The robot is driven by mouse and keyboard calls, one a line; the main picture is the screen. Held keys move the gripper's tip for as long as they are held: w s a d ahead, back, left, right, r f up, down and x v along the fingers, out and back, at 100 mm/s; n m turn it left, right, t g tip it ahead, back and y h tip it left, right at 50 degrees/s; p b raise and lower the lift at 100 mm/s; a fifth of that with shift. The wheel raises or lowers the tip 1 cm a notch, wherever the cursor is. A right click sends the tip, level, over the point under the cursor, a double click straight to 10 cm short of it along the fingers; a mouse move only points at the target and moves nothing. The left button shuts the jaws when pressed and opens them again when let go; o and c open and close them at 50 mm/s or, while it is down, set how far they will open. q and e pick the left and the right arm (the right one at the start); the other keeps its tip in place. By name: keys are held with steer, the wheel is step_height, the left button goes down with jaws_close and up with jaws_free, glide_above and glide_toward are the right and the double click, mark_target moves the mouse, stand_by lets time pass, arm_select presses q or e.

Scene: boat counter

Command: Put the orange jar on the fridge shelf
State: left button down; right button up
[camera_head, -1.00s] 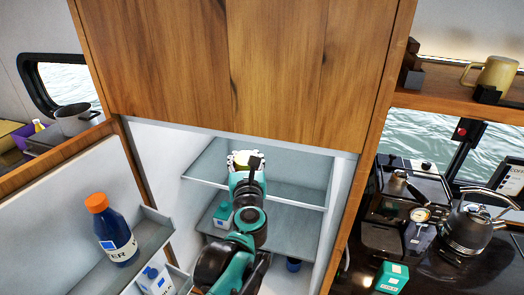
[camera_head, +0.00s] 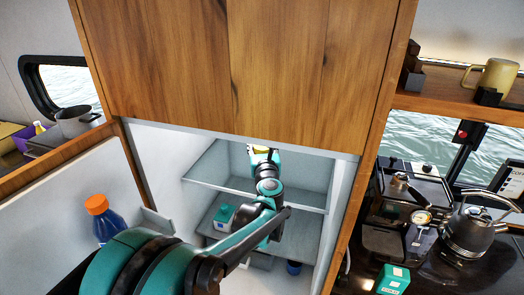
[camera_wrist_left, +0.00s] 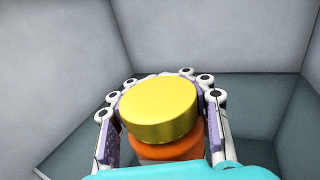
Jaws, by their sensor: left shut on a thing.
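The orange jar (camera_wrist_left: 166,149) has a gold lid (camera_wrist_left: 158,105) and sits between the fingers of my left gripper (camera_wrist_left: 160,120) in the left wrist view. The gripper is shut on it. In the head view the gripper (camera_head: 262,152) is inside the open fridge, at the upper fridge shelf (camera_head: 305,195), just under the wooden cabinet edge. Only a sliver of the yellow lid shows there. I cannot tell whether the jar touches the shelf. My right gripper is not in view.
A teal-and-white carton (camera_head: 223,214) and a dark blue item (camera_head: 294,267) stand lower in the fridge. A blue bottle with an orange cap (camera_head: 103,218) stands in the door rack at left. The upper shelf's right part looks clear.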

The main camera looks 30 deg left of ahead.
arm_select(q)
steer(key=f, duration=0.3)
steer(key=shift+w+f, duration=0.15)
steer(key=shift+w, duration=0.2)
steer(key=shift+s, duration=0.15)
steer(key=c, duration=0.7)
jaws_free()
steer(key=shift+f, duration=0.1)
steer(key=shift+c, duration=0.2)
